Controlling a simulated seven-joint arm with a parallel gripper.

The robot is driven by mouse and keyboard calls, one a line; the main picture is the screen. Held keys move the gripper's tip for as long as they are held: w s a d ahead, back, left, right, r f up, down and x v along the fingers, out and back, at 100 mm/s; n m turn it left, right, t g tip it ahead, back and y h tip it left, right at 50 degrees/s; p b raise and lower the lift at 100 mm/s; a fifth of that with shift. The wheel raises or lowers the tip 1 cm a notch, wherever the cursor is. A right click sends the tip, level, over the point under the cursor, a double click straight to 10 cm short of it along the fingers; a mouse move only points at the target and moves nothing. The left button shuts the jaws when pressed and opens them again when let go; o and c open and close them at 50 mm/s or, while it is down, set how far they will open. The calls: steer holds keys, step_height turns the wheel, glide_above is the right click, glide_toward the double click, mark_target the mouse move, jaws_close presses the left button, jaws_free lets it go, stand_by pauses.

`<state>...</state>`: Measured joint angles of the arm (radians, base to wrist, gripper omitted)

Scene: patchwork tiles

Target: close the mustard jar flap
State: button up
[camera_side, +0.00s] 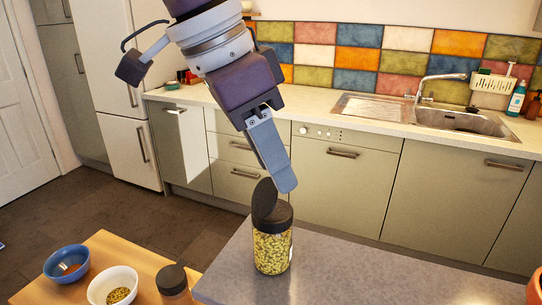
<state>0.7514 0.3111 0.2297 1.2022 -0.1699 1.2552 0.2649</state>
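A clear jar (272,250) filled with small yellow-green pieces stands upright on the grey countertop. Its black lid has a round black flap (264,198) that is raised, standing nearly upright at the left side of the lid. My gripper (283,186) comes down from above, with its grey finger ending just to the upper right of the flap. The tip looks very close to the flap; I cannot tell if they touch. Only one finger face shows, so the gap between the fingers is hidden. Nothing is seen held in the gripper.
A wooden table (106,250) at lower left holds a blue bowl (66,263), a white bowl (113,286) and a dark-lidded jar (173,285). The grey countertop (390,277) right of the jar is clear. A sink and cabinets stand behind.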

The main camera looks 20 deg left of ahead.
jaws_close()
steer(key=shift+w+d+f+g+y, duration=0.2)
steer(key=shift+w+d+g+y, duration=0.3)
steer(key=shift+w+g+y, duration=0.2)
steer(key=shift+d+f+g+y, duration=0.1)
steer(key=shift+f+g+y, duration=0.15)
steer(key=shift+g+y, duration=0.05)
jaws_free()
steer(key=shift+r, duration=0.1)
